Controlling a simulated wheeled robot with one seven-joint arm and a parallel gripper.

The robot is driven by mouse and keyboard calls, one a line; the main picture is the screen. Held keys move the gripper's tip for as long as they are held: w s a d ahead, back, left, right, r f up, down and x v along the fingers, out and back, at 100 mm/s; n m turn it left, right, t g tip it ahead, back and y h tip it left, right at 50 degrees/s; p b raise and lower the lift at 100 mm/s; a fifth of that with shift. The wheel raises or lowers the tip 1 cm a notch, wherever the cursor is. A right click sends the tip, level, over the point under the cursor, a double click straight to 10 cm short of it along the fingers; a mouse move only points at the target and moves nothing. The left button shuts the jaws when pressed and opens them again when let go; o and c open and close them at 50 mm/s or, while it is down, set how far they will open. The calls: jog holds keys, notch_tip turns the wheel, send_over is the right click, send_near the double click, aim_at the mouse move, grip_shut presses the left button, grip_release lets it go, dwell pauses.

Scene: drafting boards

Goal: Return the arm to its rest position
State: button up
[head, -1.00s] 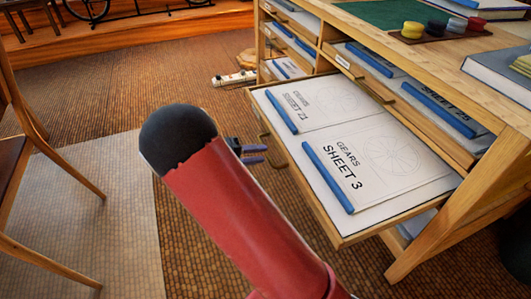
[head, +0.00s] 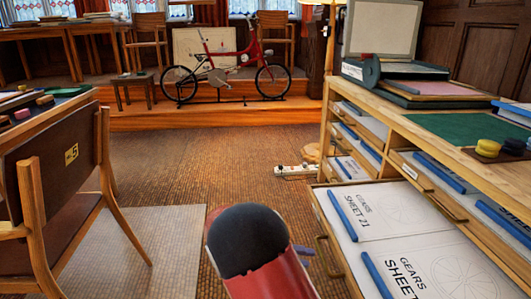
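My red arm with its dark rounded end (head: 250,240) rises at the bottom middle of the head view. My gripper (head: 303,250) is almost wholly hidden behind it; only a small bluish-purple piece shows at its right, close to the open drawer. I cannot tell whether it is open or shut, or whether it holds anything.
An open drawer (head: 388,222) with gear sheets and blue strips juts from the wooden cabinet (head: 470,200) at right. A chair (head: 60,180) stands at left. A power strip (head: 296,170) lies on the floor ahead. Open floor (head: 200,160) leads to a red bicycle (head: 226,60) on a step.

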jog(key=s+d+r+m+g+y+p, duration=0.1)
jog(key=s+d+r+y, duration=0.2)
jog(key=s+r+y, duration=0.15)
jog(key=s+d+r+y+p, duration=0.1)
jog(key=s+d+r+y, duration=0.25)
jog(key=s+r, duration=0.2)
jog(key=s+a+r+t+y+p, duration=0.2)
jog(key=s+r+t+y, duration=0.4)
jog(key=s, duration=0.7)
notch_tip(320, 180, up, 2)
jog(key=shift+s+a+y, duration=0.3)
jog(key=shift+s, duration=0.1)
